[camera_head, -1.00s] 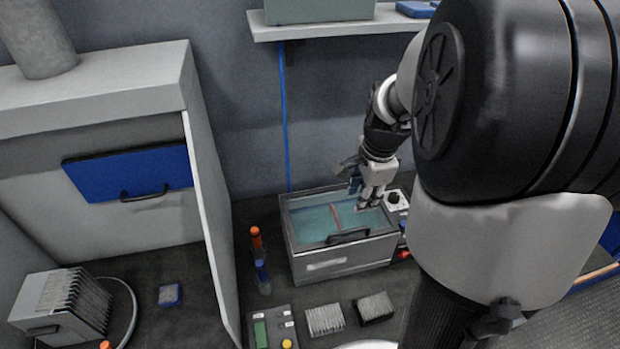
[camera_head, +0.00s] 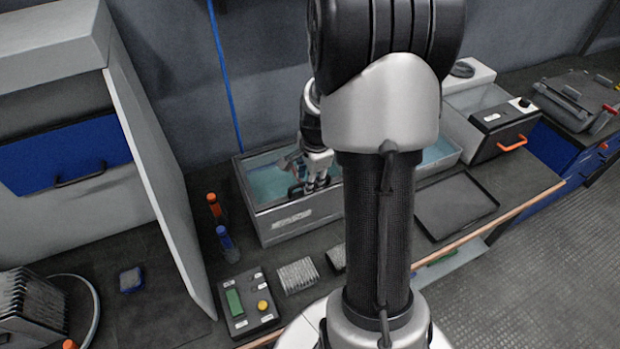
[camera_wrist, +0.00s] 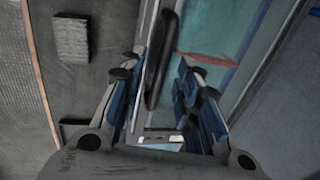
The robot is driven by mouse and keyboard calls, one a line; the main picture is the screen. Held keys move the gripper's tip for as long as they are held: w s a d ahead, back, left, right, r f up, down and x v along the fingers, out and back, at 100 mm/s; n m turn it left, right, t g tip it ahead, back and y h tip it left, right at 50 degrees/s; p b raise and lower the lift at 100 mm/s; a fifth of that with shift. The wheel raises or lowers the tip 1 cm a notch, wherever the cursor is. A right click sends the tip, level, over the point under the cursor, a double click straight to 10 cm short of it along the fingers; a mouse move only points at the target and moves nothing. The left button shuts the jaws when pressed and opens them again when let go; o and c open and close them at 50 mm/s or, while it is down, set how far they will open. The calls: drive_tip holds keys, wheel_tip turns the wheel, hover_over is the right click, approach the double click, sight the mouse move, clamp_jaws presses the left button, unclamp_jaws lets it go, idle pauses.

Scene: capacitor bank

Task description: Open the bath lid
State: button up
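The bath (camera_head: 292,222) is a grey box on the bench, with teal showing through its clear top. The lid (camera_wrist: 237,50) appears closed, as a clear pane with a pale frame. Its black bar handle (camera_wrist: 163,58) stands along the lid's front side; in the head view the gripper partly covers it. My gripper (camera_head: 309,187) is over the front part of the lid. In the wrist view my gripper (camera_wrist: 155,75) is open, its blue-padded fingers on either side of the handle. I cannot tell whether either finger touches it.
A white-walled panel (camera_head: 160,190) stands left of the bath. Orange-capped and blue-capped bottles (camera_head: 216,208) stand beside the bath's left end. A control box (camera_head: 247,302) and a rack (camera_head: 297,275) lie in front. A black tray (camera_head: 455,205) and an orange-handled box (camera_head: 503,130) are to the right.

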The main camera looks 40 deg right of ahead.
drive_tip(key=shift+c, duration=0.2)
clamp_jaws()
idle(0.6)
